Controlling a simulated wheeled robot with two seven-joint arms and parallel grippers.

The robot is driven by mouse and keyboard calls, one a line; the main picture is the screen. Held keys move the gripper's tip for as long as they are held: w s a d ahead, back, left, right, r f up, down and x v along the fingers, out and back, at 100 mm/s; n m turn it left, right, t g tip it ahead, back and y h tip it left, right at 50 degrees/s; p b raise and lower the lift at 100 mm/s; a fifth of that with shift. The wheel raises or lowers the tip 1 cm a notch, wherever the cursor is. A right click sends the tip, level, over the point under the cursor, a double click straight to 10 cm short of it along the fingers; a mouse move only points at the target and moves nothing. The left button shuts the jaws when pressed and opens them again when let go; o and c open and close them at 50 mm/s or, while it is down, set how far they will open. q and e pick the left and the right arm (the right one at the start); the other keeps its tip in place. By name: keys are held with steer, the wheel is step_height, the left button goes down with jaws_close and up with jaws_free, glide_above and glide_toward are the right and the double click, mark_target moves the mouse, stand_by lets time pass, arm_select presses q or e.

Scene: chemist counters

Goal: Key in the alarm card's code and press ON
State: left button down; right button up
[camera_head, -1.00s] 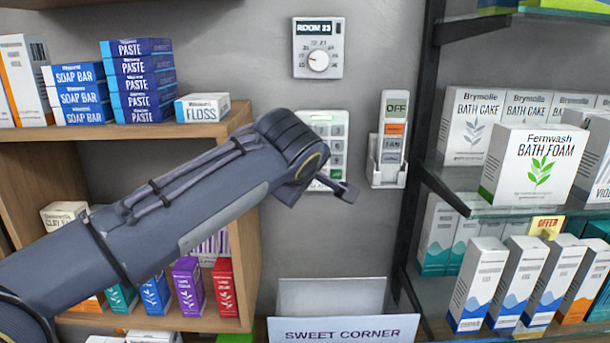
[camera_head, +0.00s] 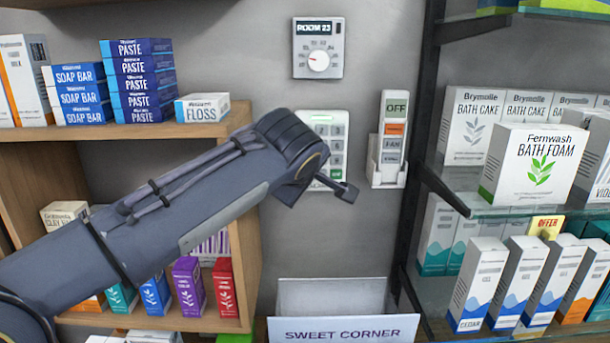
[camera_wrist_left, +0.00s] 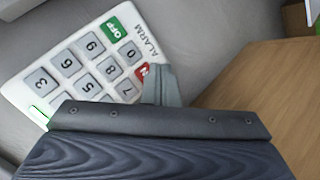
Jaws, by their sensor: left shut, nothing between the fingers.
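The white alarm keypad (camera_head: 337,131) is on the grey wall, its lower left hidden by my left arm in the head view. My left gripper (camera_head: 347,193) is shut and empty, at the keypad's lower right in the head view. In the wrist view its fingertips (camera_wrist_left: 158,68) overlap the keypad's edge beside the red key; I cannot tell whether they touch. I cannot make out an alarm card. My right gripper is out of view.
A ROOM 23 dial unit (camera_head: 318,48) is above the keypad. A remote (camera_head: 394,118) stands in a wall holder to its right. A SWEET CORNER box (camera_head: 345,329) is below. A wooden shelf (camera_head: 245,235) at left and glass shelves (camera_head: 500,208) at right hold boxes.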

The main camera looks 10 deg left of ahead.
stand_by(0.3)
arm_select(q)
steer(key=shift+w, duration=0.4)
steer(key=shift+w+a, duration=0.15)
steer(key=shift+w, duration=0.2)
stand_by(0.4)
stand_by(0.4)
steer(key=shift+s+b, duration=0.55)
steer(key=shift+s, duration=0.25)
